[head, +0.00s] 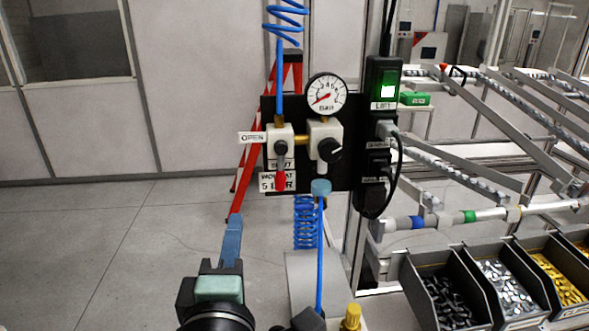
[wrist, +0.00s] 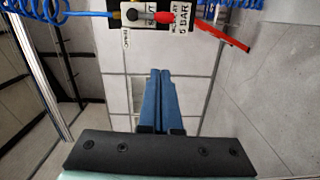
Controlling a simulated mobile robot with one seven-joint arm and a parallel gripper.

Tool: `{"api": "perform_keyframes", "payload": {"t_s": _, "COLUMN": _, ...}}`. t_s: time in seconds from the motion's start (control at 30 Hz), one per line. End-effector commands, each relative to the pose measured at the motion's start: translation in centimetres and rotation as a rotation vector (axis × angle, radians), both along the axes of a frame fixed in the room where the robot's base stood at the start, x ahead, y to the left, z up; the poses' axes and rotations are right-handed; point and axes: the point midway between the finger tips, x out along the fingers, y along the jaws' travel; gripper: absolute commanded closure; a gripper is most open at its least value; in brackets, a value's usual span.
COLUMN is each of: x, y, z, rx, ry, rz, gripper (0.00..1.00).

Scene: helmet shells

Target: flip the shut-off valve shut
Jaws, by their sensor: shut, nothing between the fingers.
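The shut-off valve (head: 281,138) is a white block with a dark pivot knob on a black panel. Its red-tipped lever (head: 280,180) points straight down, over the SHUT label (head: 281,165). The OPEN label (head: 252,138) sticks out to the left of the valve. In the wrist view the valve (wrist: 138,14) is at the top, turned sideways, with its red lever tip (wrist: 172,14) pointing right. My gripper (head: 233,219) has its blue fingers together and empty, below and left of the lever, apart from it. The closed fingers also show in the wrist view (wrist: 160,75).
A gauge (head: 326,94), a regulator with a black knob (head: 330,148) and a lit green switch (head: 389,84) sit beside the valve. Blue coiled hoses run above and below. A red ladder (head: 247,170) stands behind. Bins (head: 443,290) are at right. The floor at left is clear.

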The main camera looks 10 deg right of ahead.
Motion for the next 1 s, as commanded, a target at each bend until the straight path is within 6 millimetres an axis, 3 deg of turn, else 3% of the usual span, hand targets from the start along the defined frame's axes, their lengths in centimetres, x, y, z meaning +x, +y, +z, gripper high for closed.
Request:
{"api": "perform_keyframes", "payload": {"t_s": 0.17, "x": 1.5, "y": -0.1, "z": 0.1, "rx": -0.011, "ry": 0.004, "rz": -0.001, "gripper": 1.0}}
{"api": "perform_keyframes", "payload": {"t_s": 0.67, "x": 9.9, "y": -0.5, "z": 0.2, "rx": -0.006, "ry": 0.002, "rz": -0.001, "gripper": 1.0}}
{"api": "perform_keyframes", "payload": {"t_s": 0.8, "x": 10.3, "y": -2.7, "z": 0.2, "rx": -0.005, "ry": 0.004, "rz": -0.005, "gripper": 1.0}}
{"api": "perform_keyframes", "payload": {"t_s": 1.0, "x": 10.6, "y": -4.2, "z": -0.2, "rx": -0.005, "ry": 0.002, "rz": -0.002, "gripper": 1.0}}
